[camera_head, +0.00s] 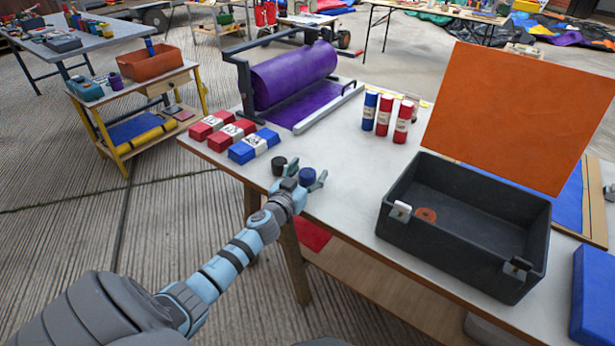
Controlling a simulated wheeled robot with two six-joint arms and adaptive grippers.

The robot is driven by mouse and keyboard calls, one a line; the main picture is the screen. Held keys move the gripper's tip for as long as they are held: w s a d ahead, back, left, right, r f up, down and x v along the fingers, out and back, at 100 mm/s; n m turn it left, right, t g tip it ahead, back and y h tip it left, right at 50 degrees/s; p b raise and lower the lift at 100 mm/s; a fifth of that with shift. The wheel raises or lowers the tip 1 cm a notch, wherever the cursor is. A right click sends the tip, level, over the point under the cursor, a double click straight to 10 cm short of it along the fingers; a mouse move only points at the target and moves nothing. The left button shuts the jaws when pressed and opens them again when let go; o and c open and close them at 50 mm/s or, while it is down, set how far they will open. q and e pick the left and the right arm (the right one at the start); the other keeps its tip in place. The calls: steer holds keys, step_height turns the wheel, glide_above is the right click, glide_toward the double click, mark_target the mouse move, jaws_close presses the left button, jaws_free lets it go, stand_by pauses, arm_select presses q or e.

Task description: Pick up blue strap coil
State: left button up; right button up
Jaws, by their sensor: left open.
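A small dark blue round coil (307,175), the blue strap coil, sits near the front edge of the white-topped table (345,195). My left gripper (308,172) is open, with its fingers on either side of the coil and part of the coil showing between them. I cannot tell whether the fingers touch it. A dark green coil (279,164) lies just left of the gripper. My right gripper is not in view.
Blue (254,146) and red (231,134) labelled bundles lie to the left. A purple roll (293,76) stands behind in a frame. Red and blue tubes (384,115) stand at the back. An open dark case (465,215) with an orange lid panel (520,115) is on the right.

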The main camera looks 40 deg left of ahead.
arm_select(q)
steer(key=c, duration=1.3)
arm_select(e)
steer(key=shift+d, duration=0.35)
arm_select(q)
steer(key=shift+r, duration=0.1)
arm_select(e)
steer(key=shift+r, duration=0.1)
